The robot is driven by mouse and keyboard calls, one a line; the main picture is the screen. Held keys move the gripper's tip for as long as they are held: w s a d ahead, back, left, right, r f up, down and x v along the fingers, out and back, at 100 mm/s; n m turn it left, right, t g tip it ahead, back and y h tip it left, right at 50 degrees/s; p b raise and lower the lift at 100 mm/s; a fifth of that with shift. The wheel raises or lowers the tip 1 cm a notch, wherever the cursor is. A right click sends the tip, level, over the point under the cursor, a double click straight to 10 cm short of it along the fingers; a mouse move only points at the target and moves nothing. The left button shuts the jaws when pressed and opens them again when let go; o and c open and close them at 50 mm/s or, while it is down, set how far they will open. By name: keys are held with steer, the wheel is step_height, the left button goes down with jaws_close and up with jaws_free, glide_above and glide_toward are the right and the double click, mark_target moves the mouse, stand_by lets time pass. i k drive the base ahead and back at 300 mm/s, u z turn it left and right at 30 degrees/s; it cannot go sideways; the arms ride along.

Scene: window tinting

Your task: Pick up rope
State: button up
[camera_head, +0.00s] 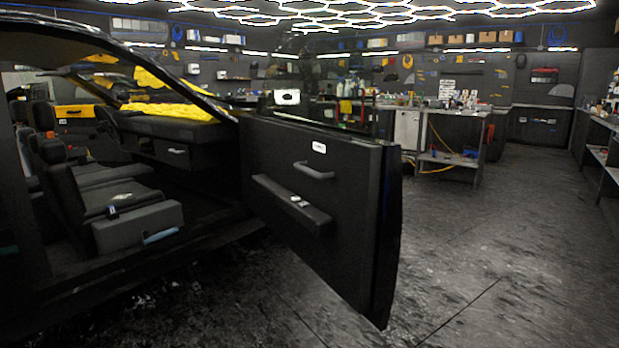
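No thing is clearly recognisable as the rope. A thin yellow-orange cord (436,172) runs along the lower part of a workbench in the middle distance; I cannot tell whether it is a rope or a hose. My gripper is not in view.
A dark car with an open door (330,200) fills the left and centre. Seats (110,200) and yellow cloth (180,108) show inside. The workbench (455,160) stands beyond the door. Another bench (602,125) lines the right. Dark floor (500,250) between is clear.

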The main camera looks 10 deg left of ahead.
mark_target(146, 240)
steer(key=u, duration=1.2)
steer(key=i, duration=1.45)
steer(key=u, duration=0.4)
steer(key=i, duration=1.9)
steer(key=u, duration=0.65)
steer(key=i, duration=0.3)
steer(key=u, duration=0.25)
